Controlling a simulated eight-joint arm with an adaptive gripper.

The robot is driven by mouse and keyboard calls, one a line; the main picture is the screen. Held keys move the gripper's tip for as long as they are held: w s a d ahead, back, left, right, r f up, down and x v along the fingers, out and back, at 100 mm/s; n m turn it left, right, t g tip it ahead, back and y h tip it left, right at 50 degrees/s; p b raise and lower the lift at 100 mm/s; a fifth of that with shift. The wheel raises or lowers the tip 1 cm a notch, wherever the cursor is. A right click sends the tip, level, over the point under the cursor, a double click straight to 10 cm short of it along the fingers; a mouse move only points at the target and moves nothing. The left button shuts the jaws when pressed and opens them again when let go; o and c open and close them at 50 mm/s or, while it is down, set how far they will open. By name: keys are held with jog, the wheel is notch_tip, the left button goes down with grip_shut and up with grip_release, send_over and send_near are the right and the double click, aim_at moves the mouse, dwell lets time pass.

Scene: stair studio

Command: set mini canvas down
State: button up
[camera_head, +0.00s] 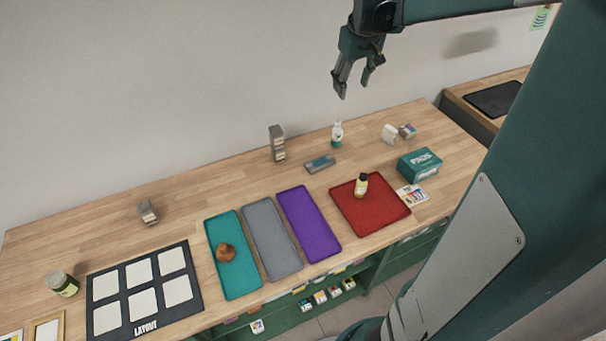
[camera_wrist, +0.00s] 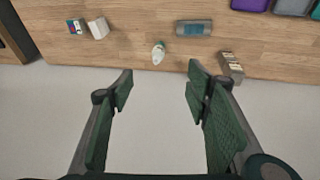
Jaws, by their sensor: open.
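My gripper (camera_head: 354,86) is open and empty, high above the back edge of the table, in front of the wall. In the wrist view its two fingers (camera_wrist: 160,88) are spread apart with nothing between them. A small white block (camera_head: 389,134) stands at the back right of the table and may be the mini canvas; I cannot tell for sure. It also shows in the wrist view as a pale block (camera_wrist: 98,28) at the upper left. My gripper is well apart from it.
Teal (camera_head: 239,282), grey (camera_head: 270,235), purple (camera_head: 308,222) and red (camera_head: 370,218) trays lie across the wooden table (camera_head: 190,183). A white bottle (camera_head: 337,134), a teal box (camera_head: 420,165) and a black layout board (camera_head: 146,325) are there too. Bare wood shows at the back left.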

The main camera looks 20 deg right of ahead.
jog(key=s+a+f+t, duration=0.1)
jog(key=s+a+t, duration=0.1)
jog(key=s+a, duration=1.1)
jog(key=s+a+f+t+y, duration=0.1)
jog(key=s+a+t, duration=0.1)
jog(key=s+a, duration=1.1)
jog(key=shift+a+f, duration=0.4)
jog(key=shift+a, duration=1.2)
jog(key=shift+o, duration=0.3)
